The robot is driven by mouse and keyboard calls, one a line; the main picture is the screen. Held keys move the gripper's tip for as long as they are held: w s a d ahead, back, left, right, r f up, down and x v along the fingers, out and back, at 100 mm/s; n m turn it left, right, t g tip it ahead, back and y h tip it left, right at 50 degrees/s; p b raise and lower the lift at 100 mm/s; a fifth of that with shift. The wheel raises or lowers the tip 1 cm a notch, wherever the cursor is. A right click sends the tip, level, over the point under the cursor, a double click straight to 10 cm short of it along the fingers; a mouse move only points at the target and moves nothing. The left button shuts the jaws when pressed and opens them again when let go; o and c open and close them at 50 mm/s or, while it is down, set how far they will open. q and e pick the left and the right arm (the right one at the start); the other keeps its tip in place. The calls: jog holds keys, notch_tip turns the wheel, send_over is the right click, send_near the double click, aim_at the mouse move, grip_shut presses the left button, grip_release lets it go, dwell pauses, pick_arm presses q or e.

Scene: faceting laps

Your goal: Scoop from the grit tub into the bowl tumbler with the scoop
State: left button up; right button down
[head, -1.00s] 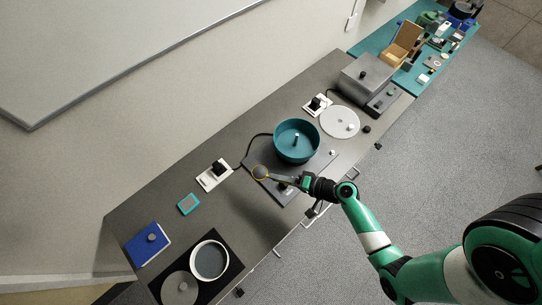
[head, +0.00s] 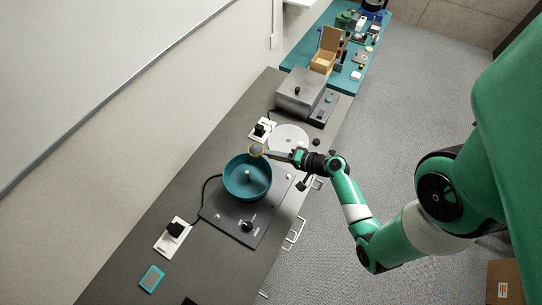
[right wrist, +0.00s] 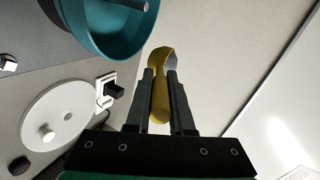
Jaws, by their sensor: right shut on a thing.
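The scoop (head: 257,150) has a yellow rim and a grey inside in the head view. My right gripper (head: 289,156) is shut on its handle; the yellow handle also shows between the fingers in the right wrist view (right wrist: 160,100). The bowl tumbler (head: 247,188) is a teal round bowl with a centre post on a dark base. The scoop's head appears at the bowl's upper rim in the head view, but its height above it is unclear. I cannot tell whether it holds grit. The grit tub is out of view. My left gripper is not in view.
A pale round disc (head: 290,137) with a knob lies beside the bowl. A grey box (head: 301,92) stands farther back. White sockets with black plugs (head: 175,230) and a teal-edged tile (head: 151,279) lie on the bench. Bare bench (head: 130,240) lies around them.

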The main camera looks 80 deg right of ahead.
notch_tip(320, 180, down, 2)
jog(key=n+b, duration=0.1)
jog(key=n+h+b, duration=0.1)
jog(key=b, duration=0.1)
jog(key=shift+w+a+f, duration=0.1)
jog(key=shift+a+f, duration=0.05)
jog(key=shift+f, duration=0.05)
dwell(0.5)
dwell(0.4)
jog(key=shift+a+n+g+h+b, duration=0.3)
jog(key=shift+n+h+b, duration=0.25)
jog(key=shift+n+h, duration=0.15)
dwell(0.4)
jog(key=shift+n, duration=0.4)
